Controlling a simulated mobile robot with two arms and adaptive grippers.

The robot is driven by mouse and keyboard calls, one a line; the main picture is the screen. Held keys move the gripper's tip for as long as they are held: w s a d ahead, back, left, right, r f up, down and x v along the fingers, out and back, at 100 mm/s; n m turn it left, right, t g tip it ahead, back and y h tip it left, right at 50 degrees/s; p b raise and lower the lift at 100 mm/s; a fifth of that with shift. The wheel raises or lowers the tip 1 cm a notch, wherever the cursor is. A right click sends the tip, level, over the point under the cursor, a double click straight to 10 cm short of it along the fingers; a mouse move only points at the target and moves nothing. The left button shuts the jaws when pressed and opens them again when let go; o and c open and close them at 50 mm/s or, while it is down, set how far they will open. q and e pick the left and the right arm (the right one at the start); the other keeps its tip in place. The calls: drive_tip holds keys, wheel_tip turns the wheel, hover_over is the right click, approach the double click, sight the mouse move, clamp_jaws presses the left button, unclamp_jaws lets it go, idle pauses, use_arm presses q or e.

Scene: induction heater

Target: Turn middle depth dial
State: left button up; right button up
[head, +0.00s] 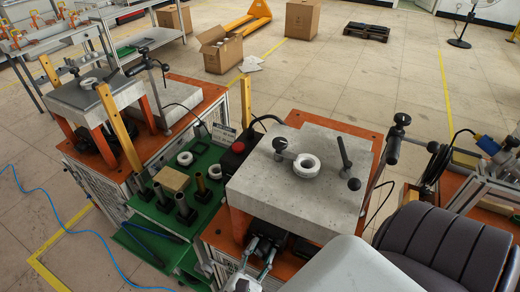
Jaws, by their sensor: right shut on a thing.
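My right gripper (263,246) is in the lower middle of the head view, at the front of the nearer heater, just below the front edge of its grey slab (250,207). Its two silver fingers point in toward the dark unit under the slab. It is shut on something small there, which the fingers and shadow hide. I cannot make out the separate depth dials or which one is held. My left gripper is not in view.
A white ring (307,166) and black-knobbed levers (345,153) are on the slab. A red-topped dark box (237,149) stands beside it. A green bench (198,214) with dark cylinders is to the left. A second heater (88,93) stands farther left.

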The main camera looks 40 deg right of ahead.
drive_tip(key=shift+s+f+m, duration=0.1)
drive_tip(key=shift+m, duration=0.5)
drive_tip(key=o, duration=1.1)
drive_tip(key=shift+d, duration=0.1)
